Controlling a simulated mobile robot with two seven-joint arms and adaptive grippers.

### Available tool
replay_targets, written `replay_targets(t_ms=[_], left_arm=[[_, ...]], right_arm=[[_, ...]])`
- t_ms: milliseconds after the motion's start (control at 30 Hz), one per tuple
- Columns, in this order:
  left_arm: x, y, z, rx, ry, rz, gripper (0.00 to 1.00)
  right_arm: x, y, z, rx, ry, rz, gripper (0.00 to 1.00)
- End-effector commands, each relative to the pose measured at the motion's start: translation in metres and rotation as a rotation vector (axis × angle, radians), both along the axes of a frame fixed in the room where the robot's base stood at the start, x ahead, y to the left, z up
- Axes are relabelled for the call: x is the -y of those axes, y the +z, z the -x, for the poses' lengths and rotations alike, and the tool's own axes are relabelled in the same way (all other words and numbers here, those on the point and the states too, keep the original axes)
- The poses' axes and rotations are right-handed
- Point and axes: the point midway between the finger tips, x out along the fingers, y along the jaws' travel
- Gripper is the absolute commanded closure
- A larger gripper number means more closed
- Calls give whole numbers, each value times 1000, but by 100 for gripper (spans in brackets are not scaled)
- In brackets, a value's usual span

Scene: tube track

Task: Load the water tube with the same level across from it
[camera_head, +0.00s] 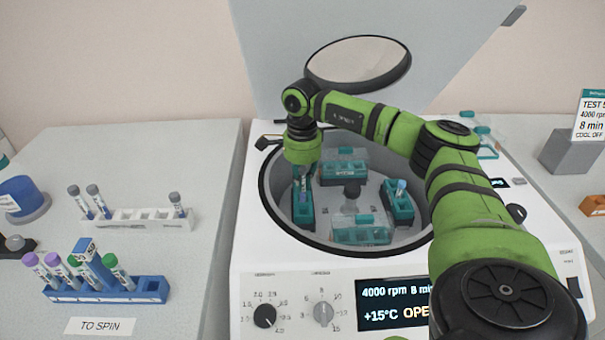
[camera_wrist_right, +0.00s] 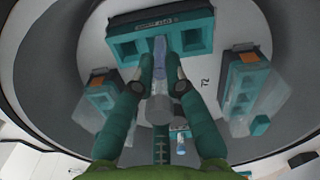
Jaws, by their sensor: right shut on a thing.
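My right gripper (camera_head: 303,172) reaches down into the open centrifuge bowl, over the left teal bucket (camera_head: 304,208). In the right wrist view its fingers (camera_wrist_right: 160,88) are shut on a grey-capped tube (camera_wrist_right: 159,108). The tube's far end lines up with a middle slot of the teal bucket (camera_wrist_right: 197,37); how deep it sits I cannot tell. Across the rotor, the right bucket (camera_head: 389,206) holds another tube (camera_head: 400,189). A white rack (camera_head: 150,219) at left holds several grey-capped tubes (camera_head: 93,195). My left gripper is not in view.
Two clear-lidded buckets (camera_head: 343,166) (camera_head: 361,230) sit at the bowl's back and front. The centrifuge lid (camera_head: 275,60) stands open behind. A blue rack (camera_head: 150,289) with purple- and green-capped tubes stands front left, behind a TO SPIN label (camera_head: 101,326). A grey sign block (camera_head: 573,152) stands right.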

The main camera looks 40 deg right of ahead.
Motion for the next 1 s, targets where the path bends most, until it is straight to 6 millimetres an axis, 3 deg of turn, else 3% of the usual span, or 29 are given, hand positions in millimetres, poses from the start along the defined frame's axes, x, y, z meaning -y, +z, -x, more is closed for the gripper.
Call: replay_targets(t_ms=[1000], left_arm=[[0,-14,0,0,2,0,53]], right_arm=[[0,-26,0,1,0,0,100]])
